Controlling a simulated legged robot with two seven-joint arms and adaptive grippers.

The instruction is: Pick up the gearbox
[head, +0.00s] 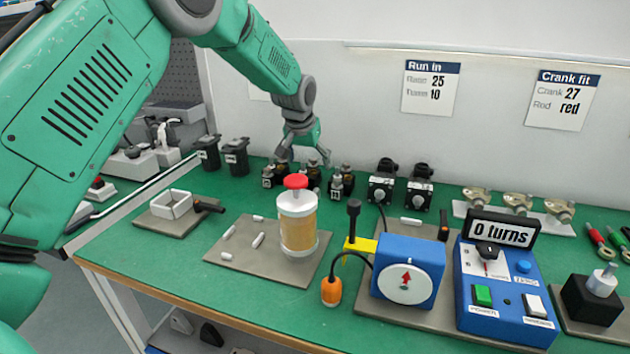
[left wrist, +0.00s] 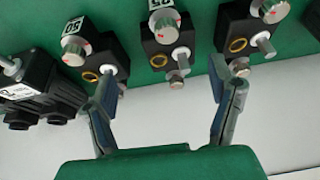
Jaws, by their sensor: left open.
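Several small black units with silver knobs and brass rings, which look like the gearboxes, stand in a row at the back of the green bench. In the head view one (head: 268,177) is at the left, one (head: 313,175) in the middle and one (head: 342,182) at the right. In the left wrist view I see three: one tagged 50 (left wrist: 95,58), a middle one (left wrist: 165,42) and a right one (left wrist: 245,35). My left gripper (head: 304,158) is open above the row; in the wrist view its fingers (left wrist: 163,75) spread either side of the middle unit. Nothing is held.
Black motor-like units (head: 381,187) stand right of the row. In front, a red-capped jar (head: 298,230) stands on a grey mat (head: 225,255) with small white pegs. A blue dial box (head: 408,268) and a blue control box (head: 500,300) are at the right. A wall stands behind.

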